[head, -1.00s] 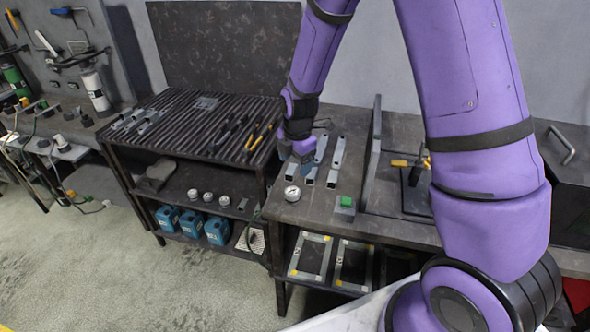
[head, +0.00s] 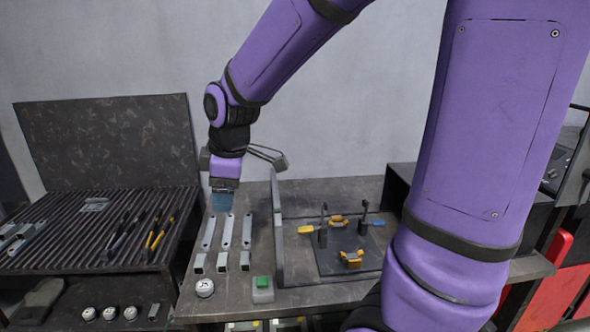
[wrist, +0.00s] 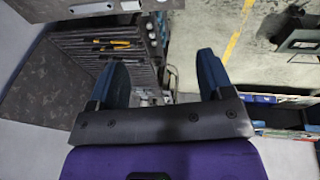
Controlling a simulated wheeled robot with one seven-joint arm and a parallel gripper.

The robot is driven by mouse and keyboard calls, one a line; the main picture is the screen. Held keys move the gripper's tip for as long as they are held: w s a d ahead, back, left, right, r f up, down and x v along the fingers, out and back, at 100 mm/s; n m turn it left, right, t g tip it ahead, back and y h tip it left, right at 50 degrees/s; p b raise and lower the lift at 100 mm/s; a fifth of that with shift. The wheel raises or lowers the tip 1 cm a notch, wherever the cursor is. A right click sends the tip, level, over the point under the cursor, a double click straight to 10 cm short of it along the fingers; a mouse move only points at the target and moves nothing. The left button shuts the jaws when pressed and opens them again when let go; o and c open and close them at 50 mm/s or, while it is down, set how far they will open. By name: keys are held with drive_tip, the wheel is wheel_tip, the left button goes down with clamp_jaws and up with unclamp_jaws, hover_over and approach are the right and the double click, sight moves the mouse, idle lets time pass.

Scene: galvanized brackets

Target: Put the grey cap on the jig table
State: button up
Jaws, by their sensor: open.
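No thing stands out for certain as the grey cap. Candidates in the head view are three small grey square-ended pieces, the middle one (head: 222,262) among them, and a small grey piece (head: 153,311) on the lower shelf at left. The bench top (head: 325,190), apparently the jig table, carries a dark jig plate (head: 335,265) with upright posts and yellow-handled clamps. My gripper (head: 222,203) points down over the back left of this bench, near the far ends of the grey strips. In the wrist view its blue fingers (wrist: 162,72) are apart with nothing between them.
A round white-faced piece (head: 205,287) and a green-topped block (head: 263,289) are near the front edge. A slatted rack (head: 100,225) with pliers stands left. Round pieces (head: 110,313) sit below it.

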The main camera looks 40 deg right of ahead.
drive_tip(key=s+d+r+m+t, duration=0.1)
drive_tip(key=s+r+m, duration=0.3)
drive_tip(key=s, duration=0.5)
drive_tip(key=s+d+r+m+t, duration=0.1)
drive_tip(key=s+d+r+m, duration=0.1)
drive_tip(key=s+r+m, duration=0.3)
drive_tip(key=s+m, duration=0.2)
drive_tip(key=s, duration=0.1)
drive_tip(key=shift+s+h, duration=0.3)
drive_tip(key=shift+s, duration=0.05)
